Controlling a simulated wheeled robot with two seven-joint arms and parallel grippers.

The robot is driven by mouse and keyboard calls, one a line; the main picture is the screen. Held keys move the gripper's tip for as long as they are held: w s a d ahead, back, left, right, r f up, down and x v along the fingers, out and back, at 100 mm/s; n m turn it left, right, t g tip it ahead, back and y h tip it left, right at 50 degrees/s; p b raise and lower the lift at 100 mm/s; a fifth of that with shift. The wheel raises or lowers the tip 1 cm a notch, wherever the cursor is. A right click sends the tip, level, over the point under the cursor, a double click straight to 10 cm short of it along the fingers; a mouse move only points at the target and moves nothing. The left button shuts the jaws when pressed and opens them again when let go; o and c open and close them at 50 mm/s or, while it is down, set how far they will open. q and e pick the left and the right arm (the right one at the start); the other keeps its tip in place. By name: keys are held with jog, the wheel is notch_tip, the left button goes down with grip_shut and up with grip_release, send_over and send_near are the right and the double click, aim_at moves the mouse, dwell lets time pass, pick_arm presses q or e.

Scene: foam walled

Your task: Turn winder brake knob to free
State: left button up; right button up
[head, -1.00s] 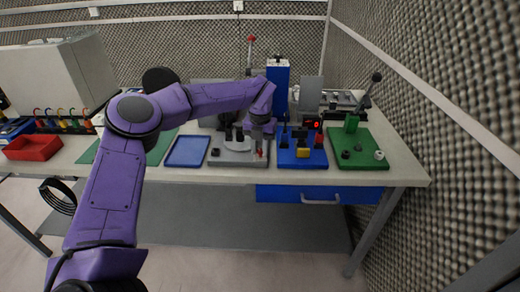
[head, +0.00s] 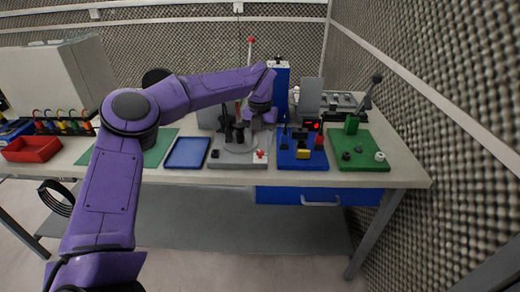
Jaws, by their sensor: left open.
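A small red knob (head: 261,154) sits at the front right of a grey base plate (head: 225,162) on the bench. Dark upright parts and a round grey part stand on the same plate. My left gripper (head: 252,133) points down above and behind the red knob, apart from it. It is open and looks empty, though its fingers are small and partly lost against the dark parts. I cannot read the knob's setting at this size. My right gripper is not in view.
Right of the grey plate stands a blue base (head: 290,164) with a yellow block (head: 303,153) and a red display. Beyond it is a green base (head: 372,164) with a lever. A blue tray (head: 187,153) and red bin (head: 31,149) lie left. A foam wall bounds the right.

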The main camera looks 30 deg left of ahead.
aim_at(260, 152)
pick_arm(q)
notch_tip(260, 152, up, 7)
jog(key=shift+f, duration=0.2)
dwell(0.4)
